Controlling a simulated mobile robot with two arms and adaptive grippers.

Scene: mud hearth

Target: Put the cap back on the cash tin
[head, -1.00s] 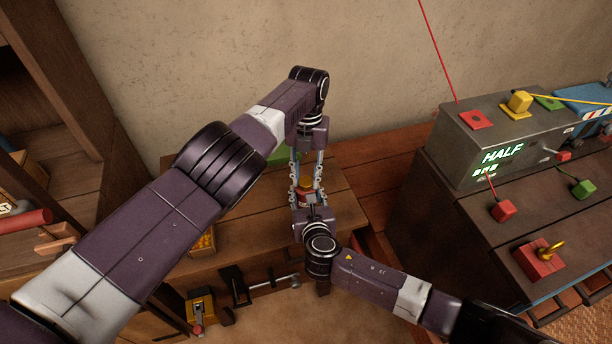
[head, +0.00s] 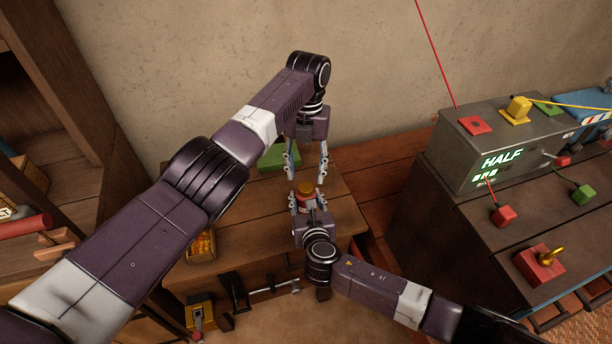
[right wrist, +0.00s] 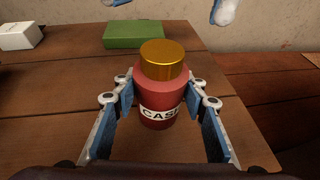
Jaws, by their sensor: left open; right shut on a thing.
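The red cash tin (right wrist: 160,103), with a white label, stands upright between the fingers of my right gripper (right wrist: 159,96). In the right wrist view a gold cap (right wrist: 162,60) sits on top of the tin, looking level. The tin (head: 305,201) and its cap (head: 305,186) are small in the head view. My right gripper (head: 306,205) is shut on the tin. My left gripper (head: 307,174) is open and empty just above the cap, apart from it. Its fingertips show at the top of the right wrist view. Whether the tin's base touches the bench is hidden.
The wooden bench (head: 238,218) lies beneath both grippers. A green block (right wrist: 134,33) and a white box (right wrist: 19,36) lie behind the tin. A tray of orange pieces (head: 202,245) is at the bench's left. A grey console (head: 500,140) reading HALF stands right.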

